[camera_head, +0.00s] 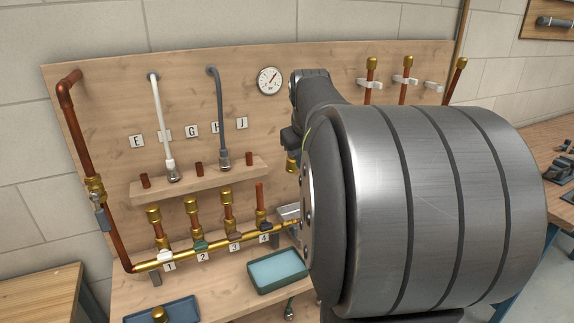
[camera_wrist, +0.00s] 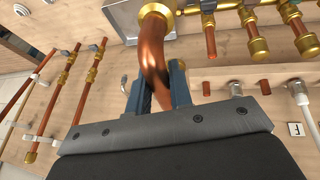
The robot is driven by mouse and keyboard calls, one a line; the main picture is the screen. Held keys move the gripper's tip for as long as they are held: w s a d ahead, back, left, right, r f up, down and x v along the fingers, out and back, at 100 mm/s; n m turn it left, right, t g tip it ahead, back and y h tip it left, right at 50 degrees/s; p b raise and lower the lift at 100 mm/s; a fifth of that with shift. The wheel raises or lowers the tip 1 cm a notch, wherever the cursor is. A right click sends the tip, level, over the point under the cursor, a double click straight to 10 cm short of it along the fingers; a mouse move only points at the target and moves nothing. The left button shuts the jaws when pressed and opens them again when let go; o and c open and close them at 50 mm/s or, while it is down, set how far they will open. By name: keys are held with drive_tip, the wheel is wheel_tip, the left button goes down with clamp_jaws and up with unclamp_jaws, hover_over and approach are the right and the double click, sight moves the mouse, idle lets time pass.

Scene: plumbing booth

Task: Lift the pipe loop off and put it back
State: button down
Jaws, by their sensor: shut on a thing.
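The pipe loop (camera_wrist: 153,52) is a bent copper pipe in the wrist view, with a brass collar at its top end in the picture. My gripper (camera_wrist: 158,92) has its two blue fingers closed around the copper pipe. The collar overlaps a grey metal box (camera_wrist: 120,18); I cannot tell whether it touches the box. In the head view my arm hides most of the loop and the fingers. A brass fitting (camera_head: 292,165) shows just left of my arm, above the grey box (camera_head: 289,212).
A brass manifold (camera_head: 215,248) with several upright stubs and numbered tags runs left of the box. A small wooden shelf (camera_head: 200,178) holds pipe stubs and two hoses. A green tray (camera_head: 277,271) lies below. Clipped copper pipes (camera_head: 407,80) hang at the right.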

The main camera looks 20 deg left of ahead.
drive_tip(key=shift+d+r, duration=0.55)
drive_tip(key=shift+r, duration=2.1)
drive_tip(key=shift+d, duration=0.1)
drive_tip(key=w+d+f, duration=0.2)
drive_tip(key=d+f, duration=0.4)
drive_tip(key=f, duration=0.3)
drive_tip(key=w+d+f+g+h, duration=0.1)
drive_tip(key=d+f, duration=0.4)
drive_tip(key=f, duration=0.4)
drive_tip(key=w+d+f, duration=0.2)
drive_tip(key=d+f, duration=0.4)
drive_tip(key=f, duration=0.3)
drive_tip(key=shift+w+a+f, duration=0.6)
drive_tip(key=shift+a+f, duration=1.15)
drive_tip(key=shift+f, duration=0.1)
drive_tip(key=shift+w+a+f, duration=0.65)
drive_tip(key=shift+a+f, duration=1.05)
drive_tip(key=shift+f, duration=0.15)
drive_tip(key=shift+w+a+f, duration=0.6)
drive_tip(key=shift+a+f, duration=1.15)
drive_tip(key=shift+f, duration=0.1)
drive_tip(key=shift+f, duration=0.1)
